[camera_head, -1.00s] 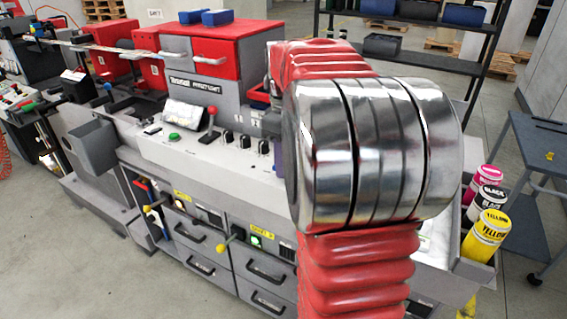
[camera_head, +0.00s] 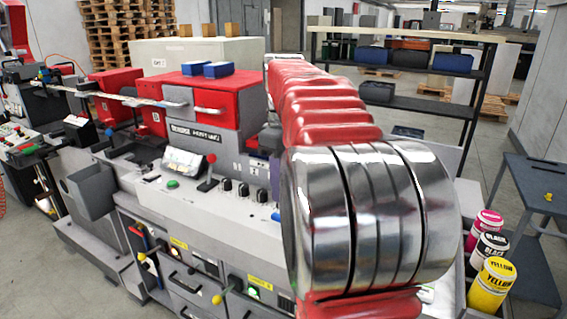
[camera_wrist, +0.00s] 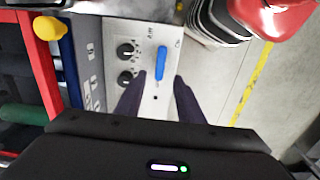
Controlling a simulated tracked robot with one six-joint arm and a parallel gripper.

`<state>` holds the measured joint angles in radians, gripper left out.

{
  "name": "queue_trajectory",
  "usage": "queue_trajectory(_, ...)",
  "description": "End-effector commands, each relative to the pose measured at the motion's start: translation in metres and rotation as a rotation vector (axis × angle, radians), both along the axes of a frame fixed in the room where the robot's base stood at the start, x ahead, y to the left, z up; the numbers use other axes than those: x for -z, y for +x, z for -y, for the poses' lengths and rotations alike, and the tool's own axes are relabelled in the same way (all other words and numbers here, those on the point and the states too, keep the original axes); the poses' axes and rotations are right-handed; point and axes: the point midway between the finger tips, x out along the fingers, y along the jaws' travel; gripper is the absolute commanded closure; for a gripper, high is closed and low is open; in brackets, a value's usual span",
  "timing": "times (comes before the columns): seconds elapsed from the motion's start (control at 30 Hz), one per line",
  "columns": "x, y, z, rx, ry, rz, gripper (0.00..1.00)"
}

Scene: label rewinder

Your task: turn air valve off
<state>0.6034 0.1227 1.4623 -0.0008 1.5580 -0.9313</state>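The air valve has a blue lever handle (camera_wrist: 160,63) on a pale panel (camera_wrist: 150,35), with small print beside it that is too small to read. In the wrist view the lever runs up and down the picture. My gripper (camera_wrist: 160,84) is open, its two dark fingers apart on either side of the lever's lower end. I cannot tell whether either finger touches the lever. In the head view only a small bit of blue (camera_head: 276,217) shows beside my arm, which hides the gripper.
In the head view, ink cans (camera_head: 492,285) stand right of my arm. A blue-grey cart (camera_head: 535,180) stands at the right.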

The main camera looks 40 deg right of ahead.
Motion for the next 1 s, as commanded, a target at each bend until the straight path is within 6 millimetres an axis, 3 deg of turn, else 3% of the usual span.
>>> queue_trajectory(0.2,-0.035,0.000,0.000,0.000,-0.001,0.001,0.66)
queue_trajectory(0.4,-0.053,0.000,0.000,0.000,-0.001,0.000,0.66)
queue_trajectory(1.0,-0.057,-0.001,0.000,0.000,0.000,-0.001,0.66)
